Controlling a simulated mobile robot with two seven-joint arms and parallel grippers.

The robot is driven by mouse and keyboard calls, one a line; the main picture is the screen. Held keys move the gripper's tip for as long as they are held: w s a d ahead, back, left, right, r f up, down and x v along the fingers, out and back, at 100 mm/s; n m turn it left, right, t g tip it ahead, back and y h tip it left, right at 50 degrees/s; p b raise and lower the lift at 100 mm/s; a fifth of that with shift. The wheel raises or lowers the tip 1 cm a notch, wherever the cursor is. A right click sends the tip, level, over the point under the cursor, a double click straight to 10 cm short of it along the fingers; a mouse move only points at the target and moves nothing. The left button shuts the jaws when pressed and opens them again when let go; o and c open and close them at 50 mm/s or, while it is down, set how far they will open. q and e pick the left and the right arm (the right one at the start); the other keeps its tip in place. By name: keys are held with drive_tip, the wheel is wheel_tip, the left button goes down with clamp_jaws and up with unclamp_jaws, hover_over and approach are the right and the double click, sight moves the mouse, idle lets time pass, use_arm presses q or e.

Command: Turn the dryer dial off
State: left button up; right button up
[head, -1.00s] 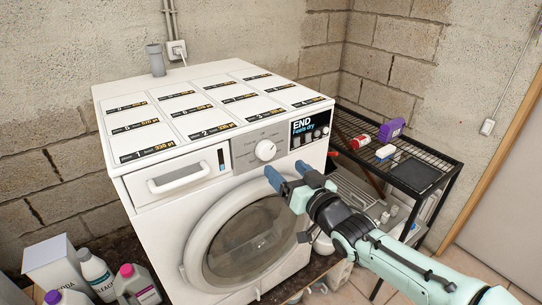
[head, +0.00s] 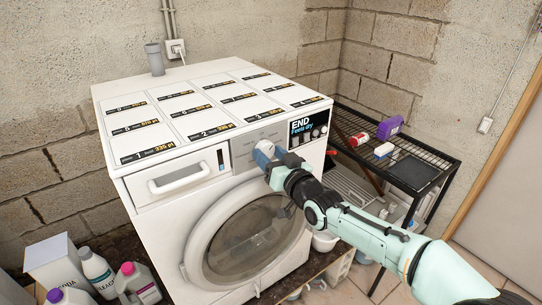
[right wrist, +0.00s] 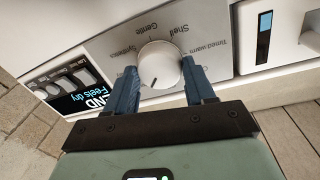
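The dryer (head: 150,195) is a white front-loader. Its round white dial (right wrist: 160,65) sits on a grey panel (right wrist: 110,38) with printed settings such as Shelf, Gentle and Timed warm. A small dark mark shows on the dial's lower part in the right wrist view. My right gripper (right wrist: 161,72) is open, with its blue fingers on either side of the dial; I cannot tell whether they touch it. In the head view, the right gripper (head: 268,157) partly covers the dial. My left gripper is not in view.
A black display (head: 305,127) reading "END Feels dry" sits right of the dial. A drawer handle (head: 180,178) is to the left and the round door (head: 240,235) below. A black wire rack (head: 445,160) stands at the right; several bottles (head: 135,285) stand lower left.

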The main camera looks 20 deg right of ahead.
drive_tip(key=shift+f+n+b, duration=0.2)
drive_tip(key=shift+n+b, duration=0.9)
drive_tip(key=shift+b, duration=0.3)
drive_tip(key=n+b, duration=0.2)
drive_tip(key=n, duration=0.1)
drive_tip(key=shift+b, duration=0.4)
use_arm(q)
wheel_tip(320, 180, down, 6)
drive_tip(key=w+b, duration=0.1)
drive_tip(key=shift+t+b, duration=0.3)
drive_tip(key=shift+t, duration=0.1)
use_arm(e)
drive_tip(key=shift+n+y, duration=0.4)
drive_tip(key=shift+n, duration=1.5)
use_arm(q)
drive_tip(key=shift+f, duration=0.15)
use_arm(e)
drive_tip(key=shift+r, duration=0.1)
drive_tip(key=o, duration=1)
drive_tip(key=shift+o, duration=0.2)
drive_tip(key=v, duration=1.3)
drive_tip(key=shift+s+f, duration=0.2)
drive_tip(key=shift+f, duration=0.1)
